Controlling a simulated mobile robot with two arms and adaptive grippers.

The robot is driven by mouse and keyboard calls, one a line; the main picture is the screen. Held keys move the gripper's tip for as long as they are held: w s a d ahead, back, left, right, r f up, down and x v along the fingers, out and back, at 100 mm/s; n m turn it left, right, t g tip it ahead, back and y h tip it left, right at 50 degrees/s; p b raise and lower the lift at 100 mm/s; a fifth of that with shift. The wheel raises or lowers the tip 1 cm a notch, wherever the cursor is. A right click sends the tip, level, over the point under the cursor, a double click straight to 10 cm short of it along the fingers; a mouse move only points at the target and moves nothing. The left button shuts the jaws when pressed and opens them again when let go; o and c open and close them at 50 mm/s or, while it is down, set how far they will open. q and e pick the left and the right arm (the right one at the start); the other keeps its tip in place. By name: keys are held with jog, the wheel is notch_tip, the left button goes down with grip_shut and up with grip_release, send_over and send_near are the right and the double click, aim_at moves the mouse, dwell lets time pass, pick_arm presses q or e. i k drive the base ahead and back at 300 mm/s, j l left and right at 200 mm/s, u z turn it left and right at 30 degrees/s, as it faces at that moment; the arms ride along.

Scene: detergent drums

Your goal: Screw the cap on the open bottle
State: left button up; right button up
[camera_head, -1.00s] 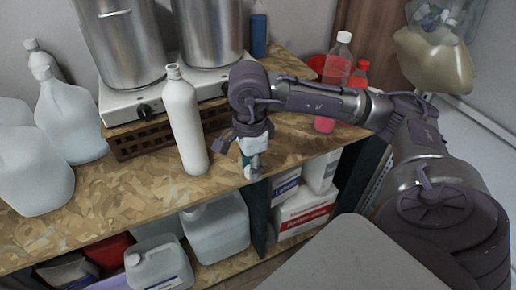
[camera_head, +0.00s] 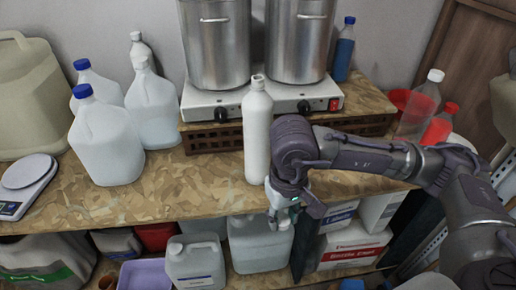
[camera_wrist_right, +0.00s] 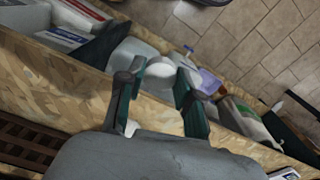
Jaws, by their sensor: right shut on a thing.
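The open bottle (camera_head: 257,135) is tall, slim and white. It stands upright near the shelf's front edge in the head view, its neck uncapped. My right gripper (camera_head: 282,212) is just right of the bottle's base in that view, pointing down at the shelf's front edge. In the right wrist view my right gripper (camera_wrist_right: 160,92) has its two dark green fingers around a small white round thing, apparently the cap (camera_wrist_right: 159,80). The cap is hard to make out in the head view. My left gripper is not in view.
Two steel pots (camera_head: 217,45) stand on a white hot plate (camera_head: 262,102) behind the bottle. Large jugs (camera_head: 106,140) and a scale (camera_head: 28,172) are at the left. A red bottle (camera_head: 438,126) is at the right. The chipboard between jugs and bottle is clear.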

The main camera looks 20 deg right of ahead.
aim_at(257, 105)
jog(key=j+z, duration=1.05)
jog(key=k+l, duration=0.05)
jog(key=l, duration=0.05)
